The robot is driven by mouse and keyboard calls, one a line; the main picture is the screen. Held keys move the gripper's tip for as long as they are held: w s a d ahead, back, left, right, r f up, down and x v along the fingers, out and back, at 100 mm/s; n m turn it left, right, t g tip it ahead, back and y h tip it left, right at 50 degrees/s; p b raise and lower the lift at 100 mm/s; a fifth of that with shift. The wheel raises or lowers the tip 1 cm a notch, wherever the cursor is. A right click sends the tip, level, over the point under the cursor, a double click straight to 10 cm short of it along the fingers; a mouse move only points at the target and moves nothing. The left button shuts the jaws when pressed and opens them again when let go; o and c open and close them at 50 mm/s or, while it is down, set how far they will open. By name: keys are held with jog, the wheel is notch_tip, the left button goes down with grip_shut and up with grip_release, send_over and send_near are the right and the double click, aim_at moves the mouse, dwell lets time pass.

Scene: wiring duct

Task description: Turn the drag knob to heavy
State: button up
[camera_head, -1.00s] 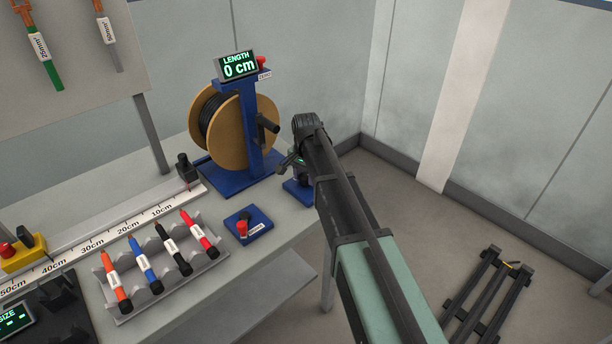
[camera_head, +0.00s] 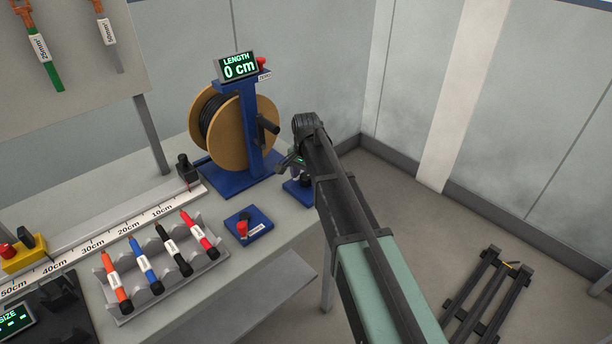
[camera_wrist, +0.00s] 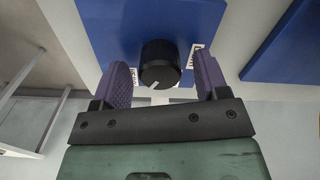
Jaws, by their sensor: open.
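The drag knob (camera_wrist: 160,64) is a round black knob with a white pointer line, on a blue plate (camera_wrist: 112,24) in the wrist view. Small white labels sit on both sides of it; their text is too small to read surely. The pointer slants toward the lower left of that view. My gripper (camera_wrist: 161,75) is open, with one purple finger on each side of the knob and a visible gap to it. In the head view my gripper (camera_head: 292,162) is mostly hidden by my arm, above a small blue base (camera_head: 298,190) at the bench's right end.
A cable reel (camera_head: 235,135) on a blue stand with a crank handle (camera_head: 267,125) stands just left of my gripper. A display (camera_head: 237,66) reads 0 cm.

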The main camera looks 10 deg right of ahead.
aim_at(306, 176)
notch_tip(306, 176, up, 8)
jog(key=p, duration=0.6)
jog(key=shift+f+p, duration=0.2)
jog(key=shift+p, duration=0.2)
jog(key=shift+f, duration=0.2)
jog(key=shift+n, duration=0.4)
jog(key=s+n, duration=0.8)
jog(key=s, duration=1.7)
jog(key=shift+s+n, duration=0.15)
jog(key=shift+n, duration=0.15)
